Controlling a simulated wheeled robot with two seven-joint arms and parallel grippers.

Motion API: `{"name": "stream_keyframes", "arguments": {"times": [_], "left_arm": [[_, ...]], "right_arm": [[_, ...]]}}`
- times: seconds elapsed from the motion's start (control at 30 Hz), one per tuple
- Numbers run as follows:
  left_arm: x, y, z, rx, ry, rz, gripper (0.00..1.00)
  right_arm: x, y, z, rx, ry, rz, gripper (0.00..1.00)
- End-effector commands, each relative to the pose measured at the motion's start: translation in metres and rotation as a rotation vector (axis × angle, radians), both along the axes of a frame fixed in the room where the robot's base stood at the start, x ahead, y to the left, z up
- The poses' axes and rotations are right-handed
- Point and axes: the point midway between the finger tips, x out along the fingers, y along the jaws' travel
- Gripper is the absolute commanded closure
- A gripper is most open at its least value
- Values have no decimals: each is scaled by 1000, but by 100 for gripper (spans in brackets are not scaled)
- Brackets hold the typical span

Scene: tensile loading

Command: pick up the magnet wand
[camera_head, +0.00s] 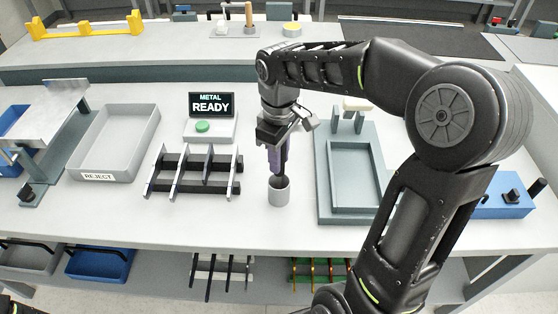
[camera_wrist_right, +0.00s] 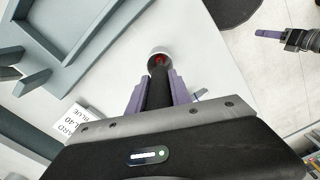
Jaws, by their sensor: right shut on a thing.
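The magnet wand is a dark rod (camera_wrist_right: 160,88) between the purple fingers of my right gripper (camera_wrist_right: 155,95) in the right wrist view. My right gripper (camera_head: 278,163) points down over a small grey cup (camera_head: 279,194) in the head view and is shut on the wand. The wand's lower end is at the cup's mouth; a red spot shows there in the wrist view, within the cup's rim (camera_wrist_right: 150,53). How deep the wand sits in the cup is hidden. My left gripper (camera_wrist_right: 285,37) shows at the upper right of the wrist view, its opening unclear.
Left of the cup stands a rack with several bars (camera_head: 190,177). Behind it is a METAL READY display (camera_head: 212,104) with a green button (camera_head: 203,127). A REJECT tray (camera_head: 97,176) lies further left. A grey-green fixture (camera_head: 325,190) stands close right of the cup.

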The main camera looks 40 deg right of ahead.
Motion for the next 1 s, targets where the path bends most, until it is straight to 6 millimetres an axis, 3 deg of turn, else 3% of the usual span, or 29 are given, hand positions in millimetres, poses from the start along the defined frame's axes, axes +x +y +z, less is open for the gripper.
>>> {"name": "stream_keyframes", "arguments": {"times": [0.27,0.57,0.63,1.0], "left_arm": [[0,0,-3,-1,-1,-1,64],[1,0,-8,-3,-3,-1,64],[0,0,5,-1,0,0,64],[-1,0,6,2,3,1,64]], "right_arm": [[1,0,21,-2,-5,1,100],[1,0,78,-1,-6,0,100],[0,0,94,0,-1,0,100],[0,0,100,0,-1,0,100]]}}
